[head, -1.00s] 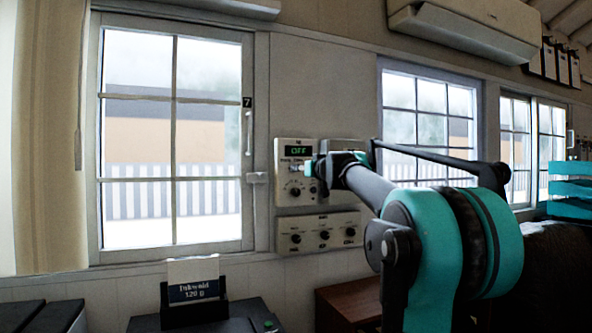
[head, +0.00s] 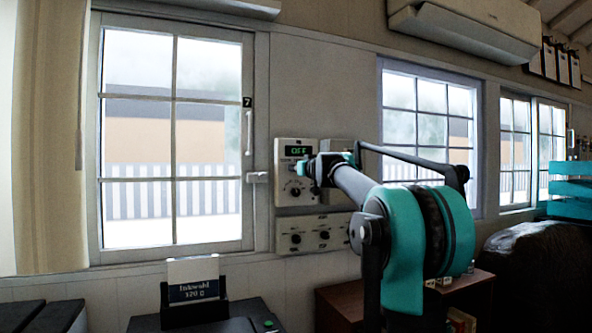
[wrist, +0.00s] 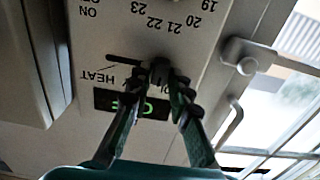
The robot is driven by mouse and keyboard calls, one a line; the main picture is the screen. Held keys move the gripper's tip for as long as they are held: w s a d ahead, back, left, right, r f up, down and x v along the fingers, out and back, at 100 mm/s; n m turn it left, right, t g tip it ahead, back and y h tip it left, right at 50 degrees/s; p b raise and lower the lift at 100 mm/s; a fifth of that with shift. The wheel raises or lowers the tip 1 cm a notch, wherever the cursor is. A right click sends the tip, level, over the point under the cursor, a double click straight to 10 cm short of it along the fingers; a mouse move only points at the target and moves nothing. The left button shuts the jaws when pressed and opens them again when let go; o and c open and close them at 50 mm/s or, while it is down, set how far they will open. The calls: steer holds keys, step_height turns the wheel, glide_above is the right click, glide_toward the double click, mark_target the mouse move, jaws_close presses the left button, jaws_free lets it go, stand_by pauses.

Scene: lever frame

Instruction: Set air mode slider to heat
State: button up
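The air mode slider is on a pale control panel (head: 289,208) on the wall, left of centre in the head view. The wrist view shows it upside down. Its dark knob (wrist: 158,68) stands in a dark slot (wrist: 122,60), and bare slot shows on the side of the HEAT label (wrist: 97,76). My gripper (wrist: 158,80) has its fingertips on either side of the knob, very close to it. I cannot tell whether they press on it. The green-lit display (head: 298,151) reads OFF. The label at the slot's other end is mostly hidden by a finger.
A second panel is partly behind my arm on the right. A lower panel (head: 312,233) carries several dials. A window (head: 175,140) with a latch (head: 257,177) is close on the left. A printer-like box with a card (head: 193,272) stands below.

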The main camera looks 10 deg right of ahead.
jaws_close()
steer(key=d, duration=0.2)
steer(key=w+d, duration=0.1)
steer(key=d, duration=0.2)
steer(key=shift+w+d, duration=0.25)
steer(key=shift+d, duration=0.15)
steer(key=o, duration=0.5)
jaws_free()
steer(key=shift+d, duration=0.15)
steer(key=shift+o, duration=0.4)
steer(key=v, duration=1.2)
